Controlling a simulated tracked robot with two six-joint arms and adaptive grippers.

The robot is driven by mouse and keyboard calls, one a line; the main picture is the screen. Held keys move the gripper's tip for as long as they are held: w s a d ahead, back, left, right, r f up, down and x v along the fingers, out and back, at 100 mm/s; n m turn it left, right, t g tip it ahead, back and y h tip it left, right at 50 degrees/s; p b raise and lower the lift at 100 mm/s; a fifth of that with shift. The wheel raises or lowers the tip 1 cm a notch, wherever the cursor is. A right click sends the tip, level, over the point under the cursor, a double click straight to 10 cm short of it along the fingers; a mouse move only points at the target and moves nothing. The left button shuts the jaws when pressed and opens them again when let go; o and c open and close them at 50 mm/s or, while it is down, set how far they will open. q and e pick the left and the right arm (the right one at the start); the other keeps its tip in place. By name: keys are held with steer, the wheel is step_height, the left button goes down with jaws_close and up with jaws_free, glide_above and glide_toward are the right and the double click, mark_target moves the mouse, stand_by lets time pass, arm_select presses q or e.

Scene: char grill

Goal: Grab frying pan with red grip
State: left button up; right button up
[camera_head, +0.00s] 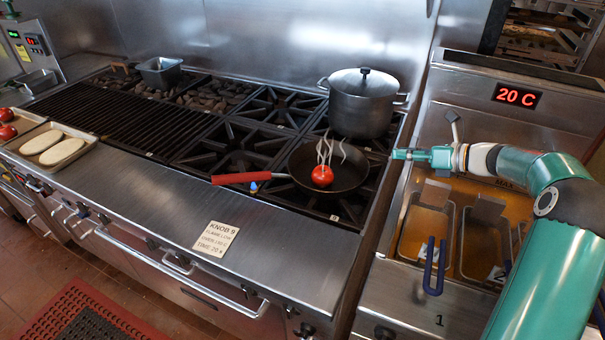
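The black frying pan (345,182) sits on the right front burner of the stove. Its red grip (240,178) points left, over the front edge of the burners. A red tomato (322,176) lies in the pan, with pale wisps above it. My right gripper (398,154) comes in from the right, above the gap between the stove and the fryer. It is right of the pan, on the side away from the red grip. It is seen small and edge-on, so its opening cannot be told. My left gripper is out of view.
A lidded steel pot (362,105) stands behind the pan. The fryer (425,300) on the right holds baskets with blue handles (434,268). A tray (88,142) with two pale pieces lies at the left. The steel front ledge (150,190) is mostly clear, bearing a sign (215,239).

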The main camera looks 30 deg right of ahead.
steer(key=p, duration=0.3)
glide_toward(350, 148)
steer(key=x, duration=0.5)
steer(key=p+x, duration=0.2)
steer(key=x, duration=0.3)
steer(key=shift+f, duration=0.1)
steer(key=shift+w+f, duration=0.1)
steer(key=shift+f, duration=0.05)
jaws_close()
